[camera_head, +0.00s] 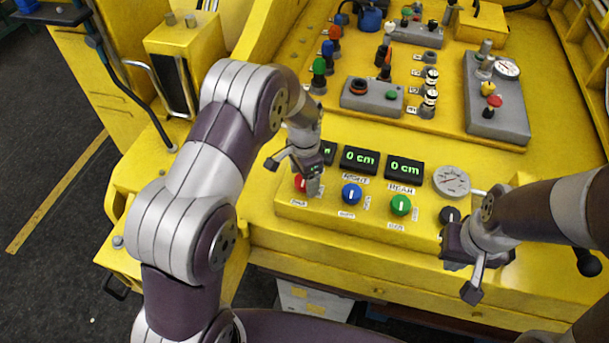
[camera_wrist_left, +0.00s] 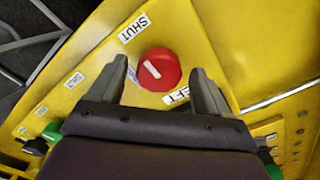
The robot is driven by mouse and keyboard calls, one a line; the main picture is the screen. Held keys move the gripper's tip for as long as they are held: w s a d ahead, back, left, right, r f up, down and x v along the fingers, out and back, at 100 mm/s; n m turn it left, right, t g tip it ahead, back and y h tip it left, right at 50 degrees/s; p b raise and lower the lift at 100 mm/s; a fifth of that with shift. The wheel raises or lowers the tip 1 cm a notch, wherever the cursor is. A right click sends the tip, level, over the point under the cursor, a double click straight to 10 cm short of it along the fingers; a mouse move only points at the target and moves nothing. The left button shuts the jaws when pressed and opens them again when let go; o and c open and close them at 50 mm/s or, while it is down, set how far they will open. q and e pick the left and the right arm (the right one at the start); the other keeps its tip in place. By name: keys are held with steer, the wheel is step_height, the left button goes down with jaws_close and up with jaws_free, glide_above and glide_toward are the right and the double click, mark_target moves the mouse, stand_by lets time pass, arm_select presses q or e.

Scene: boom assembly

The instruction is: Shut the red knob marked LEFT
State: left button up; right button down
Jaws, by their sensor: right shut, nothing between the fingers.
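The red knob (camera_wrist_left: 165,66) sits on the yellow panel, with a short slanted white mark on its face. A SHUT label (camera_wrist_left: 134,29) lies up and left of it in the left wrist view, and a partly hidden LEFT label (camera_wrist_left: 178,96) lies below it. My left gripper (camera_wrist_left: 162,78) is open, with its fingers on either side of the knob's lower part; contact cannot be told. In the head view my left gripper (camera_head: 313,188) partly covers the red knob (camera_head: 299,184). My right gripper (camera_head: 456,262) is shut and empty at the panel's right front.
A blue knob (camera_head: 351,194) and a green knob (camera_head: 400,205) stand right of the red one. Displays (camera_head: 360,160) reading 0 cm sit behind them. A round gauge (camera_head: 452,181) and a black knob (camera_head: 449,214) are near my right arm.

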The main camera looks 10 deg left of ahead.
arm_select(q)
steer(key=shift+r, duration=0.2)
step_height(320, 180, up, 8)
steer(key=shift+r+b, duration=0.1)
steer(key=shift+b, duration=1)
step_height(320, 180, up, 4)
steer(key=shift+r+p, duration=0.1)
steer(key=shift+p, duration=1)
